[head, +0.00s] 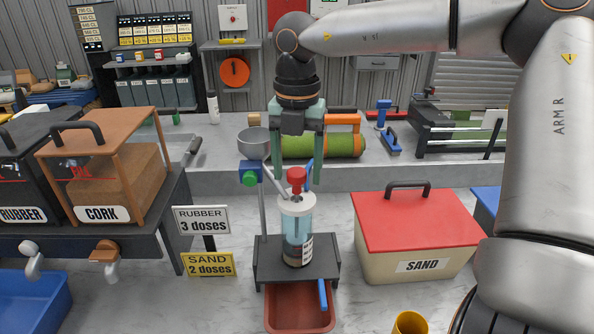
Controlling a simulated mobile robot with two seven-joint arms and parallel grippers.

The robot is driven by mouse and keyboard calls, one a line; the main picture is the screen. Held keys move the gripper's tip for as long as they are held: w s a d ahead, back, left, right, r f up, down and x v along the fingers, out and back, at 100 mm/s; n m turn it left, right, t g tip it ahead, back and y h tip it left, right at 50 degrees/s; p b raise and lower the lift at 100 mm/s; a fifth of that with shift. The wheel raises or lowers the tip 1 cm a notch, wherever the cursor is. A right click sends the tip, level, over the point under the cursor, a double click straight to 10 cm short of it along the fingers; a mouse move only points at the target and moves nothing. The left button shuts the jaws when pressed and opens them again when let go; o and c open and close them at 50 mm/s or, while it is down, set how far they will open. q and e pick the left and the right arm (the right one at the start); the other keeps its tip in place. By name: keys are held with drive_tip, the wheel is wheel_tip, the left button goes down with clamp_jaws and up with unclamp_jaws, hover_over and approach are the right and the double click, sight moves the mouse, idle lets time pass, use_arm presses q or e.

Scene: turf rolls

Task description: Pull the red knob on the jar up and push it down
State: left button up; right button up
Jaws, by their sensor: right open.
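The jar (297,234) is a clear, bluish cylinder with a white collar, standing upright on a dark stand. Its red knob (297,179) sits on top of the collar. My right gripper (294,178) points straight down with its green fingers apart, one to each side of the knob. The fingers look open, with visible gaps between them and the knob; I cannot tell the exact depth between fingers and knob. My left gripper is not in view.
A red tray (299,309) lies under the stand. A red-lidded SAND bin (416,232) is at right, a CORK bin (104,172) and RUBBER bin (22,187) at left. A green turf roll (322,147) lies behind. A yellow cup (410,323) stands at the front.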

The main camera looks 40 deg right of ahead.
drive_tip(key=shift+f, duration=0.55)
clamp_jaws()
drive_tip(key=shift+r, duration=0.2)
idle(0.9)
